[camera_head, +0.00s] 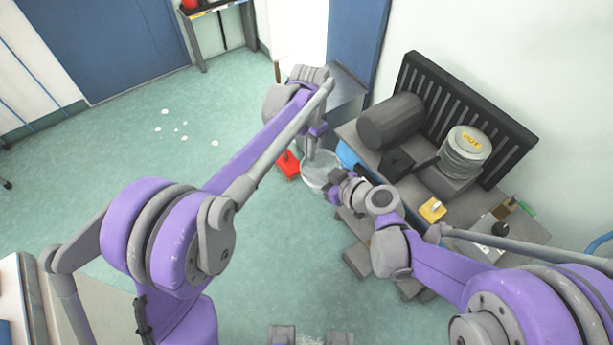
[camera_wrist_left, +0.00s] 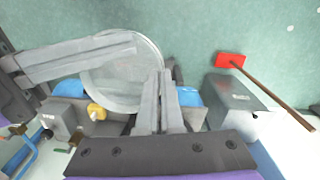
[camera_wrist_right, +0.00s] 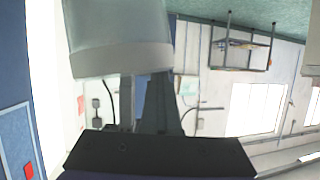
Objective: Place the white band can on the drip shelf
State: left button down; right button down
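The can (camera_head: 320,168) is a pale grey round vessel with a white band at its rim. It hangs above the floor between my grippers. In the left wrist view, the rim of the can (camera_wrist_left: 112,92) passes between the fingers of my left gripper (camera_wrist_left: 161,78), which look shut on it. My right gripper (camera_head: 338,178) is beside the can, its fingers overlapping the can in the left wrist view. In the right wrist view the can (camera_wrist_right: 120,30) hides my right fingertips, so their grip is unclear. I cannot tell which surface is the drip shelf.
A workbench at right holds a dark cylinder (camera_head: 391,122), a stacked round "HOT" vessel (camera_head: 465,150), a black slatted rack (camera_head: 480,105) and a yellow item (camera_head: 432,209). A red-headed tool (camera_head: 288,164) stands behind the can. Open green floor (camera_head: 270,240) lies left and in front.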

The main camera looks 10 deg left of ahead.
jog(key=shift+s+a, duration=0.15)
jog(key=shift+s, duration=0.15)
jog(key=c, duration=1.5)
grip_release()
jog(key=shift+c, duration=0.2)
jog(key=o, duration=0.5)
jog(key=shift+o, duration=0.3)
jog(key=shift+s, duration=0.15)
jog(key=shift+s, duration=0.1)
